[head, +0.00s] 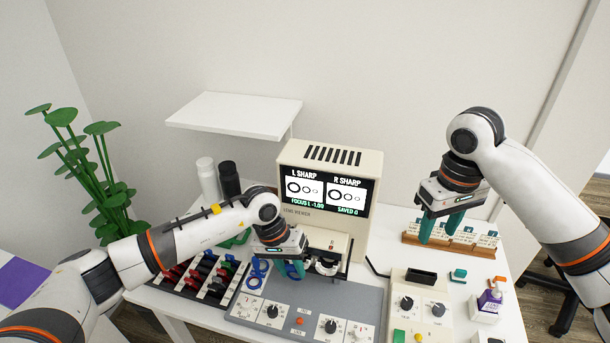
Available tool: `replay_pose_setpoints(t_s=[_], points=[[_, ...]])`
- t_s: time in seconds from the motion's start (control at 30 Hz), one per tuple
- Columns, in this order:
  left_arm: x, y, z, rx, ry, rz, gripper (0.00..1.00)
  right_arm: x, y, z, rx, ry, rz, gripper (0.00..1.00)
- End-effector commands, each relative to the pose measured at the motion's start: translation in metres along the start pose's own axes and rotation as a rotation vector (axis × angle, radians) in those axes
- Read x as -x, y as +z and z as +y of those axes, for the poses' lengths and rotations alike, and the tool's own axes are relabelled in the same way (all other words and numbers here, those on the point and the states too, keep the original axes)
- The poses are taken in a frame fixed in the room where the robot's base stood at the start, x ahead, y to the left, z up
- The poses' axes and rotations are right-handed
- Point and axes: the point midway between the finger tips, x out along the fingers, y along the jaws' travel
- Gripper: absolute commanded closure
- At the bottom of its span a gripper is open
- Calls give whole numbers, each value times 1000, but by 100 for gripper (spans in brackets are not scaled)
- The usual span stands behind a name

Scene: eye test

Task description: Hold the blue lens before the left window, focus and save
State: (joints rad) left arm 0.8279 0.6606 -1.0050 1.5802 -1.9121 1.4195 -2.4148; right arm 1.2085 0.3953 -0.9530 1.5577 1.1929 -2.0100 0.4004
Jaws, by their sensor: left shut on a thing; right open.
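The cream lens viewer (332,156) stands at the back centre. Its screen (328,191) reads "L SHARP" and "R SHARP", with a focus line and a saved line in small text. My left gripper (292,270) is shut at the viewer's lower left front, on a thing mostly hidden by its fingers, seemingly the blue lens. Blue rings (257,274) show just left of the fingers; I cannot tell whether they join what is held. The left window is hidden behind my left gripper. My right gripper (440,228) is open and empty, above the table at the right.
A grey control panel (253,318) with dials and a red button lies in front of the viewer. A rack of dark, red and blue pieces (196,277) is at left.

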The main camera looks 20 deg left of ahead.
Motion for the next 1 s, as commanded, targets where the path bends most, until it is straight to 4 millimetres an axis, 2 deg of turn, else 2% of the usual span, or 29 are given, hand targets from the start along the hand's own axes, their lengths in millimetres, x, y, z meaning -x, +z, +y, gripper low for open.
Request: replay_pose_setpoints(t_s=[0.27,0.53,1.0], points=[[0,0,0,0,0,0,88,0,0,0,0,0,0,55],[0,0,0,0,0,0,88,0,0,0,0,0,0,99],[0,0,0,0,0,0,88,0,0,0,0,0,0,100]])
